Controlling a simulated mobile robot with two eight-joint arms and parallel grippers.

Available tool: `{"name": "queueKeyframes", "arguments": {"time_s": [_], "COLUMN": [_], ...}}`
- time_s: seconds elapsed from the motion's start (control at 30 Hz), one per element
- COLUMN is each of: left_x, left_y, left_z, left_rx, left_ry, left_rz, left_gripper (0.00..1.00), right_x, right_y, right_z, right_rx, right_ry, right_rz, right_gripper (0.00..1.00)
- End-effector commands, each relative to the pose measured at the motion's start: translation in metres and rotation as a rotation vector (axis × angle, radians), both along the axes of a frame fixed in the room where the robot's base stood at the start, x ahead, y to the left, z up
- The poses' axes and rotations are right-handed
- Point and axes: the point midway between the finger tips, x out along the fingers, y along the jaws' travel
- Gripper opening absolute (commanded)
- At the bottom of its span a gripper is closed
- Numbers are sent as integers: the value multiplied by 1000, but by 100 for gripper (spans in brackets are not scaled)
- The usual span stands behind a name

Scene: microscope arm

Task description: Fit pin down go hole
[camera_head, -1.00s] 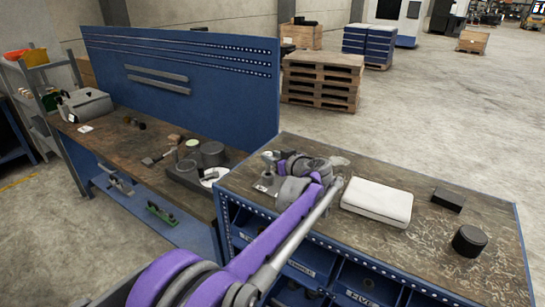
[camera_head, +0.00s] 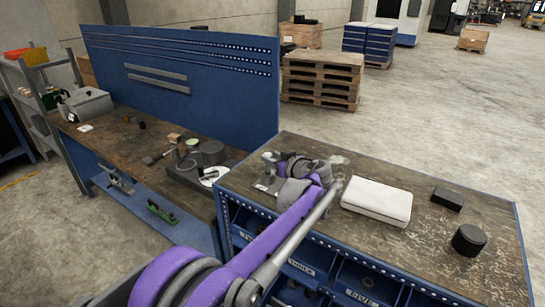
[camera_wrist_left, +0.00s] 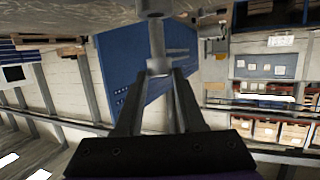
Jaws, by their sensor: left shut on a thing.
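My left gripper (camera_head: 338,164) is over the wooden top of the blue cabinet (camera_head: 430,240), left of a white box. It is small and blurred in the head view. In the left wrist view, its two dark fingers (camera_wrist_left: 158,82) are closed on the flanged end of a grey metal pin (camera_wrist_left: 156,38). The pin stretches away from the fingers towards the top of the picture, where a wider grey part shows at the edge. I cannot make out a go hole in either view. My right gripper is not in view.
The white box (camera_head: 377,201) lies right of my gripper. A black block (camera_head: 448,199) and a black cylinder (camera_head: 469,240) stand farther right, with bare top between them.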

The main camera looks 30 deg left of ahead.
Motion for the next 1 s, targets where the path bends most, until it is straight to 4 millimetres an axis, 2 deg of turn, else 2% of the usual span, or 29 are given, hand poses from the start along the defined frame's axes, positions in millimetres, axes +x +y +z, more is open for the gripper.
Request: {"name": "queueKeyframes", "arguments": {"time_s": [1.0], "left_x": [0], "left_y": [0], "left_z": [-26], "left_rx": [1], "left_ry": [0], "left_rz": [0], "left_gripper": [0], "right_x": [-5], "right_y": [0], "right_z": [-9], "right_rx": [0], "right_ry": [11], "right_rz": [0], "right_gripper": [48]}}
